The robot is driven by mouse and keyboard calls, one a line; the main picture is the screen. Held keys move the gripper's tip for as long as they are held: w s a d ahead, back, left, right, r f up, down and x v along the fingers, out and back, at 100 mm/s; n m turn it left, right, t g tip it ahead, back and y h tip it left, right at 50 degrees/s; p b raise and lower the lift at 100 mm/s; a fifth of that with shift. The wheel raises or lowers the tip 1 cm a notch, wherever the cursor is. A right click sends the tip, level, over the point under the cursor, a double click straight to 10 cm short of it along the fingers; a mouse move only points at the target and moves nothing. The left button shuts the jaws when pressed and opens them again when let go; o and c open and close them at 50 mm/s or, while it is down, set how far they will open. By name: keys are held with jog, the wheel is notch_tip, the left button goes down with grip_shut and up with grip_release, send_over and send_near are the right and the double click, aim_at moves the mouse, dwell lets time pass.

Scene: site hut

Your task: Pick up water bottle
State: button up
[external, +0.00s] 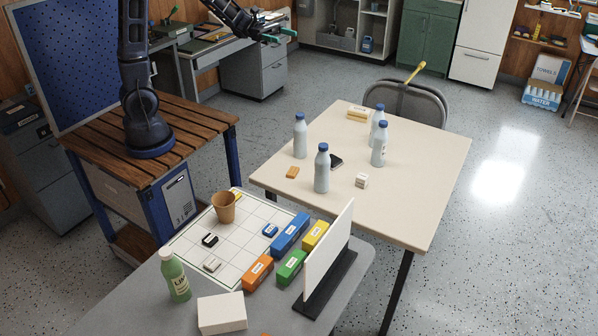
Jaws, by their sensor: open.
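Several white water bottles with blue caps stand upright on the cream table: one at the left (300,138), one at the front (321,172), one at the right (379,147) and one behind it (374,125). The rear one is partly hidden by the right one. My gripper (284,36) has green fingertips and is open and empty. It is in the air at the top of the view, up and left of the bottles in the picture and apart from them.
The grey front table (120,300) holds a green bottle (175,277), colored blocks and an upright white panel (328,248).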

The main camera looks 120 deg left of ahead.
send_near(306, 137)
jog(key=s, duration=0.2)
jog(key=w, duration=0.3)
jog(key=w+d, duration=0.1)
jog(key=w, duration=0.7)
jog(key=shift+d, duration=0.25)
jog(key=shift+s, duration=0.1)
jog(key=c, duration=1.4)
jog(key=shift+r, duration=0.15)
notch_tip(306, 137, up, 20)
